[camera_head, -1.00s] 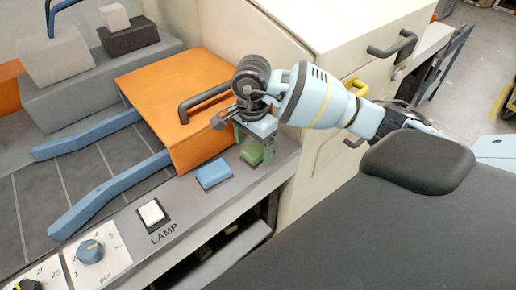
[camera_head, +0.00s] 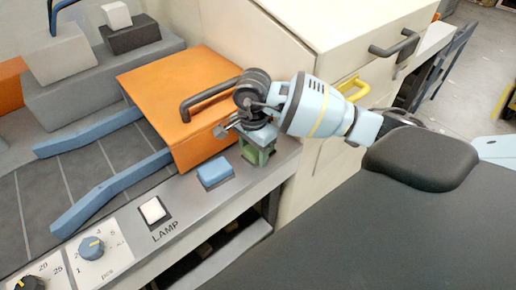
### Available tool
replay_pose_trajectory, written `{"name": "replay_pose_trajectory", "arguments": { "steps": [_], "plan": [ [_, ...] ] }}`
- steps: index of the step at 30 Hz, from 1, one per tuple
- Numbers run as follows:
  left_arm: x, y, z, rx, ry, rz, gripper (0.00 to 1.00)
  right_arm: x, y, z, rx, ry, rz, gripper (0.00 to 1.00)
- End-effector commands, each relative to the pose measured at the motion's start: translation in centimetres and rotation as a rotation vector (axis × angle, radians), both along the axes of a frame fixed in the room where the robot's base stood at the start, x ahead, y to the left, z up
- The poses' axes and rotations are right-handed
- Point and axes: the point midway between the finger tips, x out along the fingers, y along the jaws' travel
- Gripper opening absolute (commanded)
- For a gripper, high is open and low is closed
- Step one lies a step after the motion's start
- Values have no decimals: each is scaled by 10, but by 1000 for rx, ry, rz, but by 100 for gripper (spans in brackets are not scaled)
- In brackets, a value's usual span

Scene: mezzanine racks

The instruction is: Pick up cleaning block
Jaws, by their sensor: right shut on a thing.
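A small green block (camera_head: 254,155) is at the right end of the grey ledge, in front of the orange box. My right gripper (camera_head: 259,154) points down over it and is shut on it. The fingers cover part of the block. I cannot tell whether it is lifted off the ledge. I cannot tell from looks alone which one is the cleaning block. My left gripper is not in view.
The orange box (camera_head: 172,85) with a dark handle stands just behind the blocks. Blue rails (camera_head: 110,190) and a lamp switch (camera_head: 152,210) are to the left. A cream cabinet (camera_head: 318,165) with handles stands close on the right.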

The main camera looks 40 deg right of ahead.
Motion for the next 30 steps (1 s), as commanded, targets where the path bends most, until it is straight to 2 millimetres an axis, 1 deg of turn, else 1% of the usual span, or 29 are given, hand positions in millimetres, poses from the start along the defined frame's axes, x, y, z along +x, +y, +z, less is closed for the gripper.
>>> {"name": "replay_pose_trajectory", "arguments": {
  "steps": [8,11,16,18,23,30],
  "plan": [
    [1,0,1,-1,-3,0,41,1,0,5,-1,-2,0,29],
    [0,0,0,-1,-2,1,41,1,0,13,-1,-3,0,29],
    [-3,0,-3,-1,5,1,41,0,0,38,0,-4,1,29],
    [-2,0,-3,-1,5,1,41,-15,4,36,-1,1,4,29],
    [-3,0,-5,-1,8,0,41,-48,15,39,-1,0,5,29],
    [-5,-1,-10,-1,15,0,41,-101,32,44,0,2,6,29]
  ]
}}
